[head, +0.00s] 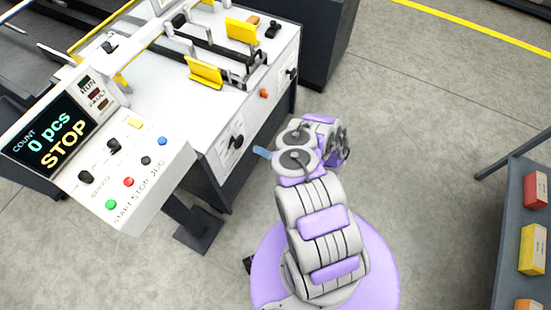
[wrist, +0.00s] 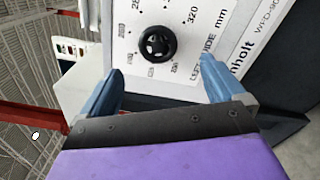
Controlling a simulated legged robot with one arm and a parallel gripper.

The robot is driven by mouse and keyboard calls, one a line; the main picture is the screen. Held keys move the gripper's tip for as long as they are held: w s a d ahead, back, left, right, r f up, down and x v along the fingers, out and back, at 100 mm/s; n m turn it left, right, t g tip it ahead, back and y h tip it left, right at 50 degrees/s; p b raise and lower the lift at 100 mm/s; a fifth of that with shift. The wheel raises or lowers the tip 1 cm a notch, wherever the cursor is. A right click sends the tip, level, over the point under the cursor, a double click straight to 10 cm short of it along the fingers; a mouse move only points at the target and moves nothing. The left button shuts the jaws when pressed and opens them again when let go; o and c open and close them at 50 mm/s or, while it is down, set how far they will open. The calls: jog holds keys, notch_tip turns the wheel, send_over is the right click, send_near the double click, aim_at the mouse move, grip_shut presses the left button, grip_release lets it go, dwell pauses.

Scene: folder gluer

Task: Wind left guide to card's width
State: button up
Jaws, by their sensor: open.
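A black round knob (wrist: 157,43) with a dial scale is on a white panel in the wrist view. The label beside it ends in "IDE mm" and is partly covered by a finger. In the head view the knob (head: 237,142) is on the machine's front side. My gripper (wrist: 160,82) is open, its two blue fingers either side of and short of the knob, touching nothing that I can see. In the head view a blue fingertip of my gripper (head: 262,152) points at that panel. Two yellow guide plates, one nearer (head: 205,73) and one farther (head: 241,31), stand on the machine top. I cannot make out a card.
A control console (head: 120,165) with buttons and a screen reading "0 pcs STOP" stands at left. A second knob (head: 291,73) is farther along the machine side, with an orange part (head: 264,93) between. A shelf (head: 515,185) with boxes is at right. Open floor lies between.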

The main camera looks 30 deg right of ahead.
jog(key=v, duration=0.6)
dwell(0.5)
